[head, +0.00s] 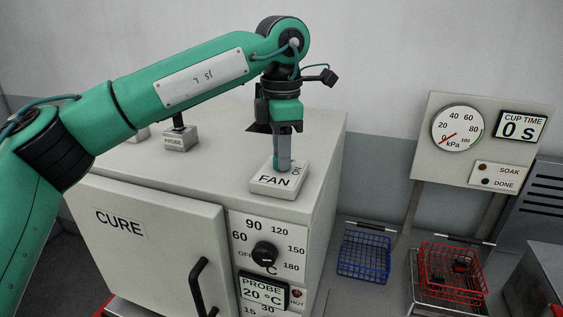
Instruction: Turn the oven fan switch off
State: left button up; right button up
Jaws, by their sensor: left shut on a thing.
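The fan switch (277,182) is a pale block labelled FAN on top of the white oven (150,190), near its right front corner. My left gripper (284,155) comes straight down over the block and is shut on the switch lever. The fingers hide most of the lever, so I cannot tell which way it is set. Part of a second label shows beside the fingers, but it is too covered to read surely. My right gripper is not in view.
A PROBE block (177,141) stands on the oven top to the left. The oven front has a dial (265,254) and a door handle (201,284). A blue basket (364,257) and a red basket (452,272) are at right, below a gauge panel (484,145).

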pick_arm(q)
jog(key=n+b, duration=0.3)
jog(key=n, duration=0.2)
jog(key=shift+n+b, duration=0.8)
jog(key=shift+n, duration=1.3)
jog(key=shift+r, duration=0.1)
jog(key=o, duration=1)
